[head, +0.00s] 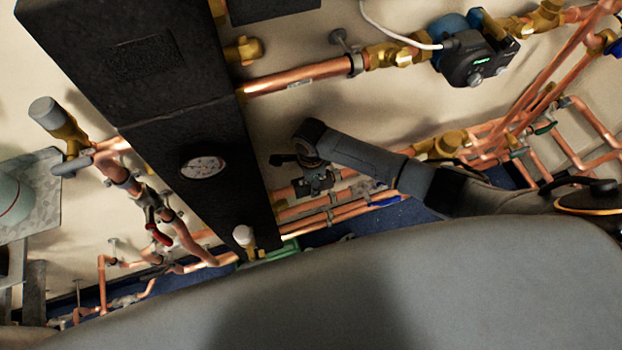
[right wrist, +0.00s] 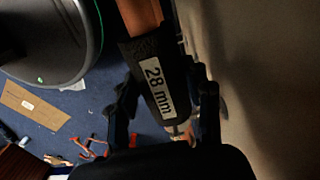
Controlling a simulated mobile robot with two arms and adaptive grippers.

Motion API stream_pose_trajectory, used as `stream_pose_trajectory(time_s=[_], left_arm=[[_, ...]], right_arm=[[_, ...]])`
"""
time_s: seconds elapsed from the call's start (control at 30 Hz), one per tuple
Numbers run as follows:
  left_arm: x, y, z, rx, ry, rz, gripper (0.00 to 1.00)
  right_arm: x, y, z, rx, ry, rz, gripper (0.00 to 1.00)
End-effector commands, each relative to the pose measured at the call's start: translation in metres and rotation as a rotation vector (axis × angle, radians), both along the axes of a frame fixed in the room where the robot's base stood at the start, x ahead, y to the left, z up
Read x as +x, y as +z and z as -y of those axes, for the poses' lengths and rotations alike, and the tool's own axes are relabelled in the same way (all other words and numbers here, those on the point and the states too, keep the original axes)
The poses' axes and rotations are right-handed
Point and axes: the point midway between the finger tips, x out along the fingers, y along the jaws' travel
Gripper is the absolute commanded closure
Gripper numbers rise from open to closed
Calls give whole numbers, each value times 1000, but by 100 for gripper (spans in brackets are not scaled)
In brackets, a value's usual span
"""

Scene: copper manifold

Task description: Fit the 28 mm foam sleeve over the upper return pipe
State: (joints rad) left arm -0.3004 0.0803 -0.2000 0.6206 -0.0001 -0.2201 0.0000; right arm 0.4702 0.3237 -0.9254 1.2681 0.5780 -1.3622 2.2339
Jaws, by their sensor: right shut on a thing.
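In the right wrist view, the foam sleeve (right wrist: 152,82) is a dark tube with a white "28 mm" label. My right gripper (right wrist: 165,105) is shut on it, one finger on each side. A copper pipe (right wrist: 141,14) shows at the sleeve's upper end; I cannot tell whether the sleeve is around it or only in front. In the head view, my right gripper (head: 315,181) is in front of the lower copper pipes, and I cannot make out the sleeve there. An upper copper pipe (head: 300,78) runs from the black block to a brass valve. My left gripper is not in view.
The tall black block (head: 190,110) with a round gauge (head: 203,167) stands left of my right gripper. A dark pump (head: 470,60) with a white cable is at the upper right. Crossing copper pipes (head: 545,90) crowd the right. Bare wall lies above the gripper.

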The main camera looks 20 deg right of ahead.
Motion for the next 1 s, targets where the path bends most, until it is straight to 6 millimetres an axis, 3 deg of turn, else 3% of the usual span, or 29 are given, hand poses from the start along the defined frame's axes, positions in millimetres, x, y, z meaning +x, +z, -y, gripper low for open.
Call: stream_pose_trajectory(time_s=[0.43, 0.47, 0.57, 1.0], left_arm=[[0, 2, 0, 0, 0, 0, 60], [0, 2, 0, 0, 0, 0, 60], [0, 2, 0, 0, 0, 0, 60], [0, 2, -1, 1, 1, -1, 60]], right_arm=[[0, -2, 0, 0, 1, 0, 74], [0, -2, 0, 0, 1, 0, 46], [0, -1, 0, 0, 1, 0, 26], [0, 6, -1, 2, 1, 2, 24]])
